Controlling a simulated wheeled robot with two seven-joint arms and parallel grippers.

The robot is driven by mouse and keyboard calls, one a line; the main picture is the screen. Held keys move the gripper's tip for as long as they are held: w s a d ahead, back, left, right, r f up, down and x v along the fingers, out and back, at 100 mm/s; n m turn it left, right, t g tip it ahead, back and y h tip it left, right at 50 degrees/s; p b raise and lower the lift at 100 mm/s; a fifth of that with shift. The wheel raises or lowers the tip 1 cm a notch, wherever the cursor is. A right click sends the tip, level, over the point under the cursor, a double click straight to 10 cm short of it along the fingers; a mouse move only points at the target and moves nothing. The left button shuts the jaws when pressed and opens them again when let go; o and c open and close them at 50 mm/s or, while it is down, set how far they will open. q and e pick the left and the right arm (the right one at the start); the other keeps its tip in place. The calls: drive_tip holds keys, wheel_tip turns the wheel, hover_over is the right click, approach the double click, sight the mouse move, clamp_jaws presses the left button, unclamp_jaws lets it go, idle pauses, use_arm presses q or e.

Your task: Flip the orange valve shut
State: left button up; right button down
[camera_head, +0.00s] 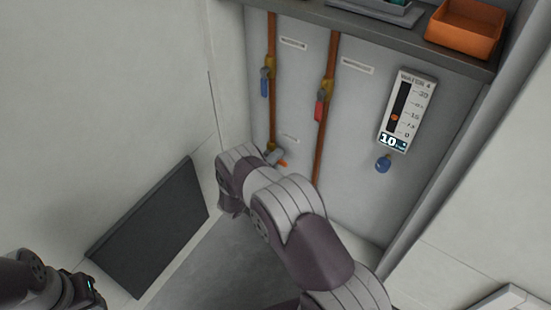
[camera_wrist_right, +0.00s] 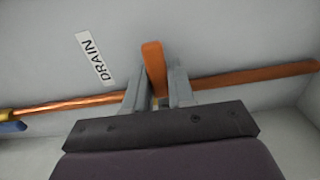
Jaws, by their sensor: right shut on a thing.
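The orange valve handle (camera_wrist_right: 153,62) sits on a copper pipe (camera_wrist_right: 245,78) beside a white label reading DRAIN (camera_wrist_right: 94,58). In the right wrist view the handle stands roughly crosswise to the pipe. My right gripper (camera_wrist_right: 157,88) is shut on it, one grey finger on each side. In the head view only a small orange tip of the handle (camera_head: 282,164) shows beside my right gripper (camera_head: 273,157); my arm hides the area below. My left gripper (camera_head: 78,292) is at the lower left, far from the valve, and its fingers are not clear.
Higher on the pipes are a blue valve handle (camera_head: 264,86) and a red one (camera_head: 320,108). A gauge (camera_head: 407,110) and a blue knob (camera_head: 383,163) are on the panel's right. A shelf (camera_head: 370,32) above holds an orange bin (camera_head: 466,27). A dark panel (camera_head: 150,228) lies left.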

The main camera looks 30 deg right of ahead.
idle(0.3)
drive_tip(key=c, duration=1)
unclamp_jaws()
drive_tip(key=shift+c, duration=0.2)
drive_tip(key=p+v, duration=0.4)
drive_tip(key=v, duration=0.8)
drive_tip(key=shift+a, duration=0.35)
drive_tip(key=shift+s, duration=0.1)
